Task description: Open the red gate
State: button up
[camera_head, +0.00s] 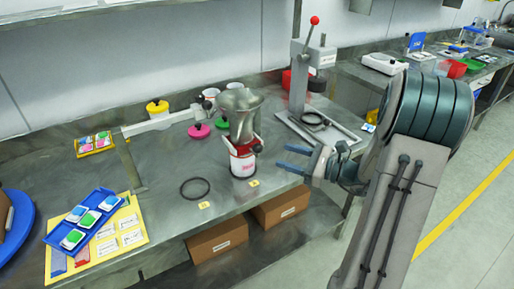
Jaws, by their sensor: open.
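A metal drum-like hopper (240,107) with a flared top stands near the front middle of the steel bench. Under it is a red and white part (243,160), with a red section and a small dark knob (257,146) on its right side. I cannot tell for sure which red piece is the gate, or whether it is open or shut. My gripper (284,157) has blue fingers, is open and empty, and points left toward the knob. It is apart from it, a short way to the right.
A press (300,75) with a red-knobbed lever stands behind my gripper. A dark ring (195,188) lies left of the hopper. Pink (199,131) and yellow (157,107) lids are behind. A blue tray (60,236) is at left. Cardboard boxes (217,241) sit on the lower shelf.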

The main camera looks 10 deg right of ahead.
aim_at(262, 149)
jog(key=p+x, duration=0.1)
jog(key=x, duration=0.9)
jog(key=shift+w, duration=0.1)
